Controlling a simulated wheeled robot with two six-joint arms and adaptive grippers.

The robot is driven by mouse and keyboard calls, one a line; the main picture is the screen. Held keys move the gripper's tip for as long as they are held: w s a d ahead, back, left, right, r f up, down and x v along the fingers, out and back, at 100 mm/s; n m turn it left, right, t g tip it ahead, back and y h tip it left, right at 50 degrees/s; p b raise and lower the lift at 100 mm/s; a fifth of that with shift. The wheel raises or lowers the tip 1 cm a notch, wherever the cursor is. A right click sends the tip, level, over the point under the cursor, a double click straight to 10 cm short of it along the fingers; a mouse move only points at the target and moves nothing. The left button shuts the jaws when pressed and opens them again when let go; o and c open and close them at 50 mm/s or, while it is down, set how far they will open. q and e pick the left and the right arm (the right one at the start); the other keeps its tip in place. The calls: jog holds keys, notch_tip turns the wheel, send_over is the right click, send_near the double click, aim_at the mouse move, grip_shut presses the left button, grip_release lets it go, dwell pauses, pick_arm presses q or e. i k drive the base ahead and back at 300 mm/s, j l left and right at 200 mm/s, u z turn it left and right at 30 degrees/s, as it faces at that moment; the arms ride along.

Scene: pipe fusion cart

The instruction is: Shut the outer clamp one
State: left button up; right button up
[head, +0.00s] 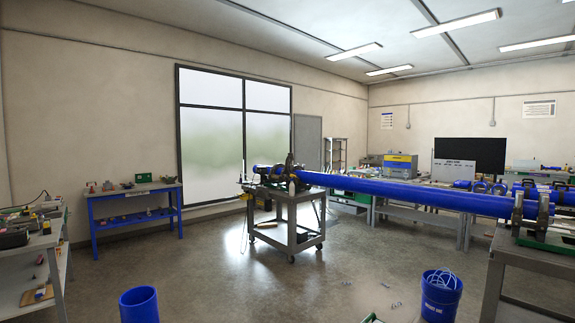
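The pipe fusion cart (291,200) stands in the middle distance, a grey wheeled table. A clamp assembly (289,176) sits on its top around a long blue pipe (400,188). The pipe runs from the cart to the right. At this distance I cannot tell which clamp is outer clamp one, or whether any clamp is open or shut. Neither of my grippers is in view.
A blue bucket (441,298) and a blue cylinder (139,305) stand on the floor in front. Small scraps lie near the bucket. A blue workbench (133,191) is by the left wall, a grey bench (35,245) at far left. The floor before the cart is clear.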

aim_at(289, 159)
jog(key=i+l, duration=0.15)
jog(key=i, duration=0.25)
jog(key=i+l+u, duration=0.1)
jog(key=i, duration=0.35)
jog(key=i+l, duration=0.2)
jog(key=i, duration=0.2)
jog(key=i+l+u, duration=0.1)
jog(key=i, duration=0.3)
jog(key=i+l+u, duration=0.1)
jog(key=i+u, duration=0.3)
jog(key=i, duration=1.15)
jog(key=i+l+z, duration=0.25)
jog(key=i, duration=0.45)
jog(key=i+z, duration=0.3)
jog(key=i, duration=0.4)
jog(key=i+z, duration=0.25)
jog(key=i, duration=0.5)
jog(key=i+j+z, duration=0.3)
jog(key=i, duration=0.4)
